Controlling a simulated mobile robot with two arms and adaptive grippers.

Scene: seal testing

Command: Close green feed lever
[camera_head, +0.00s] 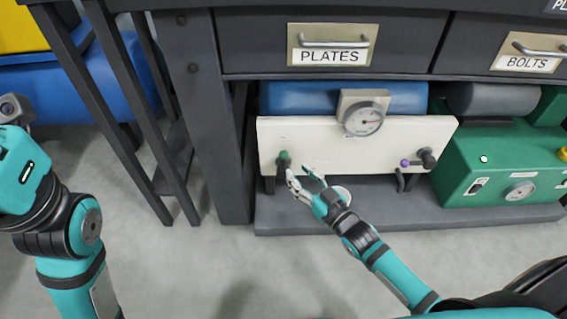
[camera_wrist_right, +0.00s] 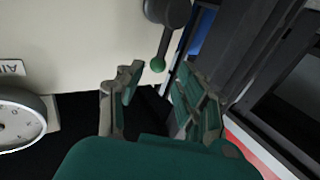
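The green feed lever (camera_head: 283,155) is on the left part of a white panel (camera_head: 330,135), with its green knob above a dark hub. In the right wrist view its green knob (camera_wrist_right: 158,64) hangs from the grey hub, as that view is turned. My right gripper (camera_head: 300,172) is open and empty, just right of and below the knob in the head view. In the right wrist view the knob lies just beyond the spread fingertips (camera_wrist_right: 159,72), in line with the gap. Contact cannot be made out. My left arm shows at the left edge, but its gripper fingers are out of frame.
A second lever with a purple knob (camera_head: 405,162) is on the panel's right. A round gauge (camera_head: 363,120) is at its top. A green machine (camera_head: 500,165) stands to the right. A dark bench with drawers overhangs above, and its leg (camera_head: 205,110) stands left of the panel.

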